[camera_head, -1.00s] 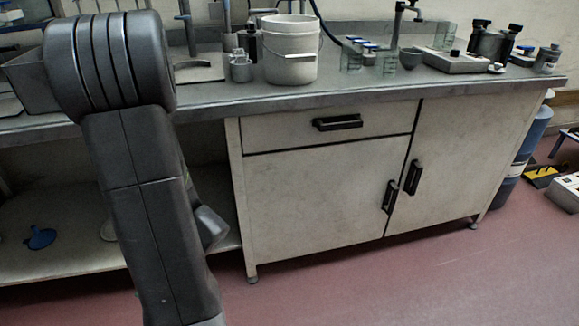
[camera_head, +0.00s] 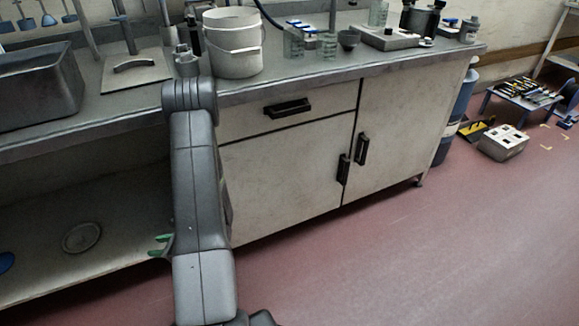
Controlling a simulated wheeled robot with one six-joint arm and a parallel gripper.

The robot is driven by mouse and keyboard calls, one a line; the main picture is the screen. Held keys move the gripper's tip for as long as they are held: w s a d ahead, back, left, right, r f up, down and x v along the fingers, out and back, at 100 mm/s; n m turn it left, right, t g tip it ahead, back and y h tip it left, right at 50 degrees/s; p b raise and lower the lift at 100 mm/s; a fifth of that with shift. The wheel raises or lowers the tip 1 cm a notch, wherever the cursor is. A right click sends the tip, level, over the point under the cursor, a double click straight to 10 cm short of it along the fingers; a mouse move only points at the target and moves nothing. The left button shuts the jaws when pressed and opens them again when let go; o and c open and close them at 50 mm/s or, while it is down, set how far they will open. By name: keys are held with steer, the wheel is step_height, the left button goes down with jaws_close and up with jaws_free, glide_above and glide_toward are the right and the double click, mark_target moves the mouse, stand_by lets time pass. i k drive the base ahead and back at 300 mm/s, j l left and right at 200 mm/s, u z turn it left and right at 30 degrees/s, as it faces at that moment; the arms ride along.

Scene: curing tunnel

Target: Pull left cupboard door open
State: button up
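The left cupboard door (camera_head: 285,170) is a pale, worn panel under a drawer and looks shut. Its black upright handle (camera_head: 343,168) sits near its right edge. My arm stands in front of the cupboard's left side and hides part of that door. Two green fingertips of my gripper (camera_head: 160,246) show left of my arm, in front of the open shelf bay. They look apart with nothing between them, well left of the handle. The rest of the gripper is hidden behind my arm.
The right door (camera_head: 392,125) has its own black handle (camera_head: 361,148) close by. The drawer handle (camera_head: 287,108) is above. The worktop (camera_head: 330,75) holds a white bucket (camera_head: 233,45) and labware. Red floor (camera_head: 400,260) in front is clear; a grey box (camera_head: 503,145) stands right.

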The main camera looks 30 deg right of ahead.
mark_target(277, 180)
steer(key=l+z, duration=0.1)
steer(key=z, duration=0.75)
steer(key=i+l+z, duration=0.1)
steer(key=z, duration=0.75)
steer(key=i+l, duration=0.25)
steer(key=i, duration=0.15)
steer(key=i+l+z, duration=0.15)
steer(key=i, duration=0.25)
